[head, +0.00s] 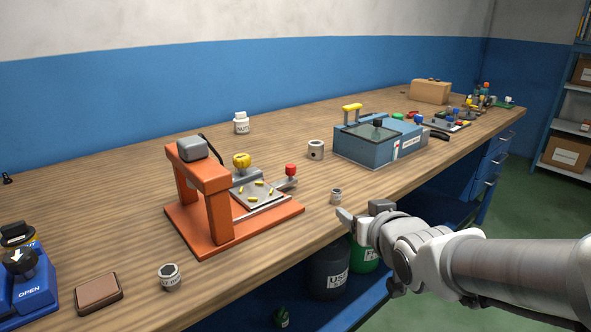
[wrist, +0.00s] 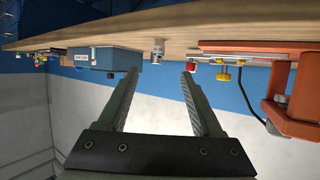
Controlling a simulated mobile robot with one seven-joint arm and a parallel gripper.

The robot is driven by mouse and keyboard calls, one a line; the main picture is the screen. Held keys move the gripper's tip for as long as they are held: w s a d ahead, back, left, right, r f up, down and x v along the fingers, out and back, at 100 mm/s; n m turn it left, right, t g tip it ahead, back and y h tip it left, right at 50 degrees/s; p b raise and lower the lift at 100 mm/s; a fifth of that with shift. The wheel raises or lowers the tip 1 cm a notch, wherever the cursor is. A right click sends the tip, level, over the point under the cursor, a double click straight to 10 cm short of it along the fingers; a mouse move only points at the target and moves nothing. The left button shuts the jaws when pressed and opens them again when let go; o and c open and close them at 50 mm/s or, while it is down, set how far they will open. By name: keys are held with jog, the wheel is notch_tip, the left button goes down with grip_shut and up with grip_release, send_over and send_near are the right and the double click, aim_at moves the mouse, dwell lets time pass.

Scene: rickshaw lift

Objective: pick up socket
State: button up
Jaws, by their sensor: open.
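A small grey metal socket (head: 336,196) stands near the front edge of the wooden bench. My gripper (head: 362,212) is open and empty, just right of that socket and apart from it in the head view. In the wrist view the scene is upside down, and a metal cylinder (wrist: 157,50) shows between and beyond my open fingertips (wrist: 158,74); it may be the small socket, perhaps overlapping another. A larger socket-like piece (head: 171,277) with a marked side stands at the front left. A grey metal cylinder with a side hole (head: 316,149) stands farther back.
An orange press-like fixture (head: 208,210) with a plate and knobs stands left of the small socket. A blue box with a clear lid (head: 368,143) stands behind right. A brown block (head: 98,293) and a blue device (head: 22,285) are front left. Bare bench surrounds the small socket.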

jog(key=w+p, duration=0.2)
jog(key=p, duration=0.5)
send_near(338, 196)
jog(key=shift+w+a, duration=0.15)
jog(key=shift+w, duration=0.15)
jog(key=p, duration=0.4)
jog(key=shift+w+f, duration=0.2)
jog(key=shift+f, duration=0.05)
jog(key=x, duration=0.2)
jog(key=b+x, duration=0.1)
jog(key=x, duration=0.1)
jog(key=shift+f, duration=0.3)
jog(key=shift+r+b+x, duration=0.15)
jog(key=shift+b+x, duration=0.15)
jog(key=shift+x, duration=1.2)
jog(key=shift+r+b+x, duration=0.15)
jog(key=shift+b+x, duration=0.15)
jog(key=shift+x, duration=1.2)
jog(key=shift+w, duration=0.15)
grip_shut()
